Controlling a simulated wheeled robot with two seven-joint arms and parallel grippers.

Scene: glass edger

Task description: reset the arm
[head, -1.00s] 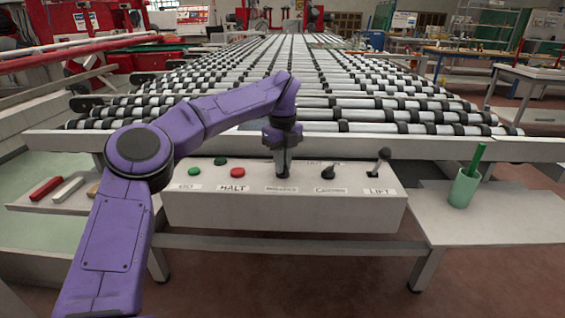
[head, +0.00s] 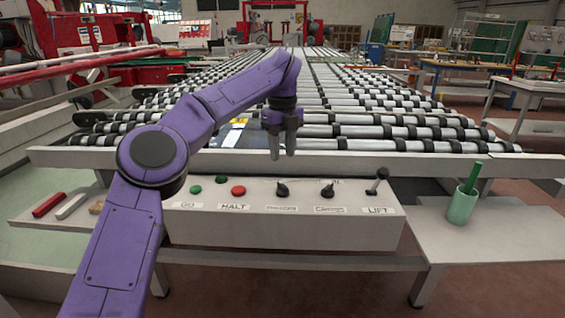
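My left arm comes in from the lower left, and its gripper (head: 283,150) points down in front of the roller conveyor's near rail. Its two fingers are apart with a gap between them and nothing in it; the gripper is clear of the control box (head: 285,235) below. On the box are a green button (head: 195,189), a red button (head: 238,190), a left black knob (head: 282,189), a right black knob (head: 327,190) and a lever (head: 377,181) labelled LIFT. My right gripper is out of view.
The roller conveyor (head: 380,132) stretches away behind the box. A green cup (head: 462,206) holding a green stick stands on the right side shelf (head: 510,235). Red (head: 50,205) and white (head: 71,206) bars lie on the left shelf.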

